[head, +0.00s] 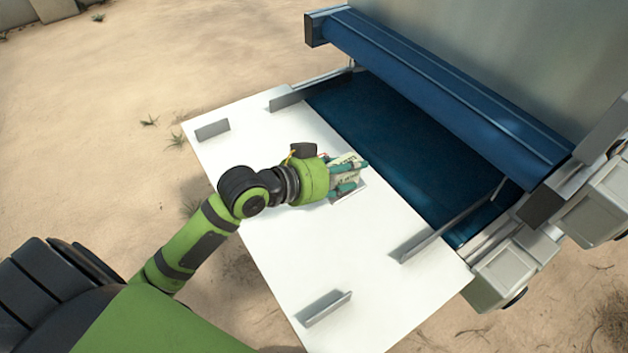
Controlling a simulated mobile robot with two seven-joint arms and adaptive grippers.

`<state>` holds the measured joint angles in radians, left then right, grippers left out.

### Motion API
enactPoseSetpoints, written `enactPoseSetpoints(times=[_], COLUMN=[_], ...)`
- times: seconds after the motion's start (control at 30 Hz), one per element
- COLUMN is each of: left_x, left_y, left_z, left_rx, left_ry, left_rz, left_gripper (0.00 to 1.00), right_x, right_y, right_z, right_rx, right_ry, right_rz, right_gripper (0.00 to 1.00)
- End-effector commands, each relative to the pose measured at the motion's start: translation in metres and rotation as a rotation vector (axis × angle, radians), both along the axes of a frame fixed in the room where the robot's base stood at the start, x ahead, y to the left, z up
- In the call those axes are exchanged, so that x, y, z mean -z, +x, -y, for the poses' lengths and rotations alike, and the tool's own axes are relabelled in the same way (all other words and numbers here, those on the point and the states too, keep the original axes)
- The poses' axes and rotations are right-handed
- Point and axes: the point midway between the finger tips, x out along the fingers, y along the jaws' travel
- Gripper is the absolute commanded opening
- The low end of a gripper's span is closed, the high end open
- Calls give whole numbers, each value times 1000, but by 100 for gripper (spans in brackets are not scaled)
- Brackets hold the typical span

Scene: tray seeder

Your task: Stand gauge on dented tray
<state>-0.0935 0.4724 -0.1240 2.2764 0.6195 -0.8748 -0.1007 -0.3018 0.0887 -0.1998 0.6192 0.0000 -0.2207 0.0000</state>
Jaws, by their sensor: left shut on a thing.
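My left gripper (357,178) reaches over the white table from the left, with its teal fingers shut on a small pale thing (345,160) with dark marks. The fingers hide much of this thing, and I cannot tell whether it is the gauge or a tray. A grey edge shows just below the fingers, against the white board. I cannot make out a separate dented tray. My right gripper is not in view.
The white table (290,245) has upright grey metal guides (325,308) near its edges. A dark blue belt (415,135) runs beyond it under a blue roller cover (450,90). Grey machine boxes (500,270) stand at the right. The near part of the table is clear.

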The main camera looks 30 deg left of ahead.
Motion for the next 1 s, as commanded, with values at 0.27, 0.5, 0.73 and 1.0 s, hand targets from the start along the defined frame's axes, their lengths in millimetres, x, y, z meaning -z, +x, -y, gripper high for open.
enactPoseSetpoints(times=[0.27, 0.5, 0.73, 1.0], left_x=[40, 52, 84, 92], left_y=[10, 14, 13, 14], left_z=[-64, -86, -87, -86], left_rx=[-3, -1, -2, -1], left_ry=[2, 1, -2, 1], left_rz=[-3, 2, -2, 2], left_gripper=[2, 2, 2, 2], right_x=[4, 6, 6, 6], right_y=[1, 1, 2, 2], right_z=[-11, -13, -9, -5], right_rx=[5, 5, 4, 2], right_ry=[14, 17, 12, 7], right_rz=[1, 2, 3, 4], right_gripper=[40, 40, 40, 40])
